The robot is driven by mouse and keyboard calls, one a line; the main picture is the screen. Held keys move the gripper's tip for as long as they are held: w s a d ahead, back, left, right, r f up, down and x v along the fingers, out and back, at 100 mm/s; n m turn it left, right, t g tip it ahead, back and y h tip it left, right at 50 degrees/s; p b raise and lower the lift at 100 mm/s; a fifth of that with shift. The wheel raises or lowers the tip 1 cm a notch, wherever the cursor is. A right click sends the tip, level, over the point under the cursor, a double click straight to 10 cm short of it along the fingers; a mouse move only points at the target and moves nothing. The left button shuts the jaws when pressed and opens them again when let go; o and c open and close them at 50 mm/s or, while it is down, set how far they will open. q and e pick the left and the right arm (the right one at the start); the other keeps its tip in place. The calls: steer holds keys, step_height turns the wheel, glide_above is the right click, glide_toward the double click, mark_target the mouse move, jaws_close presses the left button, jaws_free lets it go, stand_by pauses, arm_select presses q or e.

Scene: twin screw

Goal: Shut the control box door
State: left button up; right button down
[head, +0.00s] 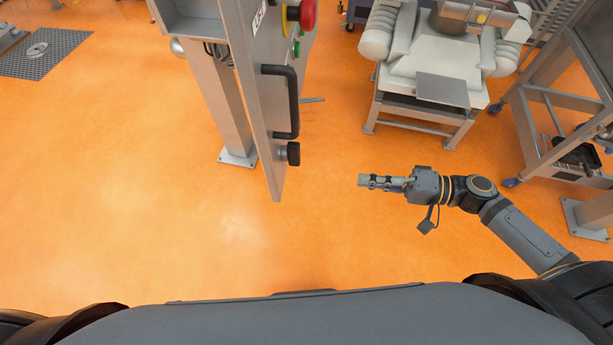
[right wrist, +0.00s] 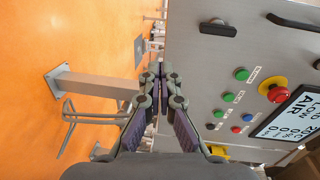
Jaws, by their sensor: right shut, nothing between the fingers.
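The control box door (head: 262,110) is a grey metal panel, seen nearly edge-on in the head view. It stands open, swung out toward me from the grey box (head: 196,22) on a post. Its right face carries a black bar handle (head: 292,100) and a black knob (head: 291,153). In the right wrist view the door's face (right wrist: 205,75) fills the right side, with the handle (right wrist: 292,22) at the top. My right gripper (head: 362,182) is shut and empty, to the right of the door's lower end; its fingertips also show in the wrist view (right wrist: 155,70). My left gripper is out of view.
A red emergency button (head: 302,13) and a green button (head: 297,48) stick out from the door's face. A grey machine on a stand (head: 430,80) and a metal cart (head: 560,110) stand at the right.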

step_height(320, 180, up, 5)
steer(key=s+a+g+y, duration=0.1)
steer(key=s+a+y, duration=0.1)
steer(key=s, duration=0.1)
steer(key=b, duration=0.5)
glide_toward(281, 171)
steer(key=p+x, duration=0.2)
steer(key=x, duration=0.3)
steer(key=shift+w+a+p, duration=0.1)
steer(key=shift+w+p, duration=0.1)
steer(key=shift+p, duration=0.15)
steer(key=shift+w+a+f+n, duration=0.1)
steer(key=shift+a+n, duration=0.05)
steer(key=shift+a, duration=0.25)
steer(key=shift+w+a+f+n, duration=0.1)
steer(key=shift+a+n, duration=0.05)
steer(key=shift+a, duration=0.25)
